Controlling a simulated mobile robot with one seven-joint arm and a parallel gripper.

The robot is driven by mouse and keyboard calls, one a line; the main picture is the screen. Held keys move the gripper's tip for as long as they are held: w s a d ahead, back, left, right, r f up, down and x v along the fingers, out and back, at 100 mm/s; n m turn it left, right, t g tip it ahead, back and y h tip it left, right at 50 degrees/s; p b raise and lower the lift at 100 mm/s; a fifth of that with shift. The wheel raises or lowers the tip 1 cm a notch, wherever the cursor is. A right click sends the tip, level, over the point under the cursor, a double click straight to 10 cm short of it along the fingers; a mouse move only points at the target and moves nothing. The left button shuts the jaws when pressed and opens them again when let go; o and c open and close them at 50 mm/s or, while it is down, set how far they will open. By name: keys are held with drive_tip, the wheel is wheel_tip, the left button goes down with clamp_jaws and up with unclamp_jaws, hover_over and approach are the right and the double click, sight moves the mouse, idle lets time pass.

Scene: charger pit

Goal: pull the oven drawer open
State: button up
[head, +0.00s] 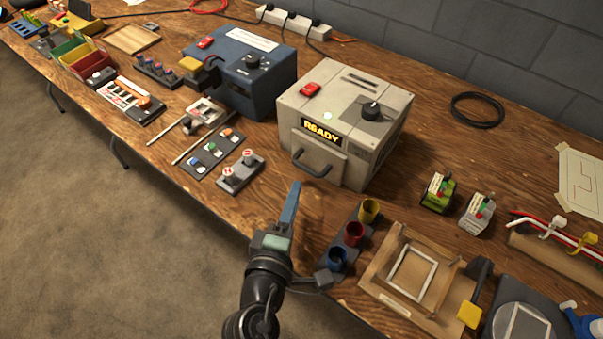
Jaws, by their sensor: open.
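The oven is a beige box (345,118) on the wooden bench, with a lit READY sign, a black dial and a red switch. Its drawer front (321,151) is low on the side facing me and looks closed. A dark bar handle (312,165) stands out from the drawer. My gripper (295,190) is open and empty, with blue fingers pointing up the picture toward the oven. The fingertips appear just below the handle in the picture, apart from it. The fingers overlap in this view, so the gap between them is hidden.
A blue box (240,75) stands left of the oven. A grey block with two round gauges (241,171) lies left of my gripper. Red, yellow and blue cups (354,234) stand to the right, beside a wooden frame tray (376,285). Bare bench lies before the drawer.

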sight(304, 170)
drive_tip(key=x, duration=0.7)
drive_tip(key=shift+w, duration=0.1)
drive_tip(key=shift+c, duration=0.3)
clamp_jaws()
idle(1.0)
